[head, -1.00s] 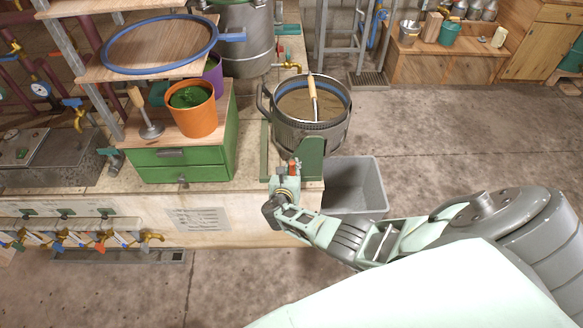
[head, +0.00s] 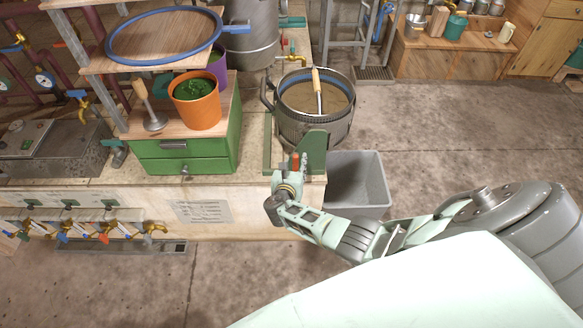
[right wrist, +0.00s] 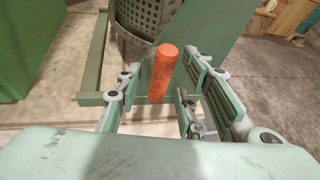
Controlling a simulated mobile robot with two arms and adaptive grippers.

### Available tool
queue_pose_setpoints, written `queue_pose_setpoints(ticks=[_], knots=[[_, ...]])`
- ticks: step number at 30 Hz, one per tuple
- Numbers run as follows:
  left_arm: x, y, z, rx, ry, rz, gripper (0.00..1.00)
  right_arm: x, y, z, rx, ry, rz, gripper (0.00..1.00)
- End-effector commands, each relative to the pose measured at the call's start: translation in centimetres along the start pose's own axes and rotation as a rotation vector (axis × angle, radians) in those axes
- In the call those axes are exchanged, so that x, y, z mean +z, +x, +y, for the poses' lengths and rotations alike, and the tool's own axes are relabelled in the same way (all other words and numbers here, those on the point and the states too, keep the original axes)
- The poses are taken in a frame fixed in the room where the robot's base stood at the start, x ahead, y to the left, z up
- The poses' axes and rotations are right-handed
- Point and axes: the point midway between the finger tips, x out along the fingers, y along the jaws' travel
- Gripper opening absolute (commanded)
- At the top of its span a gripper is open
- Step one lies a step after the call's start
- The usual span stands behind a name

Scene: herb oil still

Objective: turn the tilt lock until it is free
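The tilt lock shows as a short orange-red handle (head: 295,161) at the front of the green stand (head: 314,151) that carries the dark metal pot (head: 289,128). In the right wrist view the orange handle (right wrist: 163,75) stands nearly upright, leaning a little right. My right gripper (head: 290,178) is at the lock, low in front of the stand. In the wrist view its fingers (right wrist: 158,98) are apart, one on each side of the handle, with gaps visible beside it. Contact lower down cannot be made out. My left gripper is not in view.
A grey bin (head: 358,184) stands on the floor just right of the stand. A green drawer box (head: 183,155) with an orange pot (head: 195,100) on it is to the left on the bench. The floor at the right is clear.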

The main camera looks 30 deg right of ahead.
Motion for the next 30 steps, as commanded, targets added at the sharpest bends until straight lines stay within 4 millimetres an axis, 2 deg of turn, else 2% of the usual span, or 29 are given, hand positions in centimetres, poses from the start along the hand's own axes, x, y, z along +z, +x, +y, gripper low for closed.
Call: queue_pose_setpoints(ticks=[18, 24, 30], knots=[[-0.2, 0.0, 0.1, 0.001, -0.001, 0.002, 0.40, -0.1, -9.2, -0.3, -0.003, 0.001, 0.004, 0.35], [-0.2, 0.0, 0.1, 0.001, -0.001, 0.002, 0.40, -0.1, -10.5, -0.3, -0.004, 0.001, 0.004, 0.35], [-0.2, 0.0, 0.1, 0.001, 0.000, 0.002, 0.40, -0.1, -10.6, -0.3, -0.005, 0.000, 0.003, 0.35]])
